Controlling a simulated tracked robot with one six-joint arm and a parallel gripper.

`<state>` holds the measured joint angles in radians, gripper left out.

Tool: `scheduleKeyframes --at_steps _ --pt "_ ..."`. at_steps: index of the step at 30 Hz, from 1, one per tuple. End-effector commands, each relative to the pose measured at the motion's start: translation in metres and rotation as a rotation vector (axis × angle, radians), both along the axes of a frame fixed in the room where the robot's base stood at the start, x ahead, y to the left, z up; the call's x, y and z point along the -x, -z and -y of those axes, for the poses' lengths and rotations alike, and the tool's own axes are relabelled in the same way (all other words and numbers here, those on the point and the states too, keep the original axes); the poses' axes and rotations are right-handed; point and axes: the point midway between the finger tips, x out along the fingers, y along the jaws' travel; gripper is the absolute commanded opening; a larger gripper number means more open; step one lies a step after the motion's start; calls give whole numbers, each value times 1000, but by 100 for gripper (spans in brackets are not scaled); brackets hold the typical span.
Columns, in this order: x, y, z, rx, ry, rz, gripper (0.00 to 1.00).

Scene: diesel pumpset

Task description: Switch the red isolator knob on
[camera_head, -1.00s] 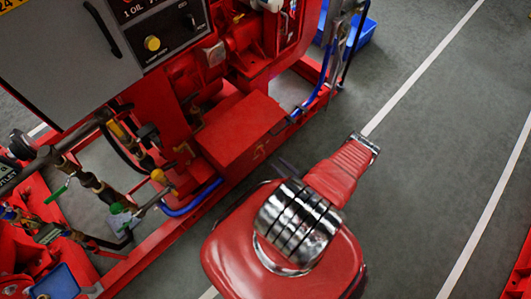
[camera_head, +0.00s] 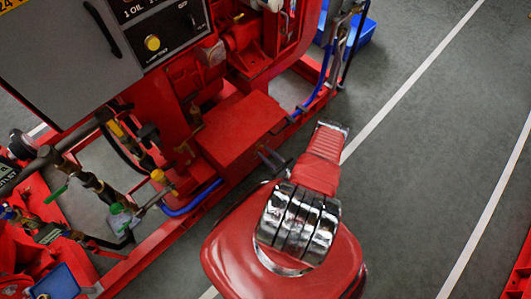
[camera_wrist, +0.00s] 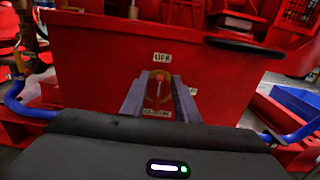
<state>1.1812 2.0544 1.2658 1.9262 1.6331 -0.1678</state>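The red isolator knob (camera_wrist: 158,88) appears in the wrist view as a small red upright handle on a yellow plate, on the front of a red box (camera_wrist: 85,60). Its exact setting is too small to tell. My gripper (camera_wrist: 158,78) is open, with its two grey fingers apart on either side of the knob in the picture. I cannot tell whether they touch it. In the head view my gripper (camera_head: 272,159) shows as a dark shape beside the red pumpset frame, partly hidden by my arm. I cannot make out the knob there.
Pipes and valves (camera_head: 100,190) lie at the left. A blue hose (camera_head: 192,200) runs low near the frame. A blue bin (camera_head: 362,35) is at the back. The floor at right is clear.

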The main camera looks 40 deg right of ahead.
Motion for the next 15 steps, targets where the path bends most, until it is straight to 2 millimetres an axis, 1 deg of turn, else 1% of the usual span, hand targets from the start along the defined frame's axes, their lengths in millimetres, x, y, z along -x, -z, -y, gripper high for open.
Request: scheduleKeyframes --at_steps 4,12,15 --pt "-5 0 0 0 0 1 28" --pt "-6 0 0 -1 1 1 28" --pt "-6 0 0 -1 1 0 22"
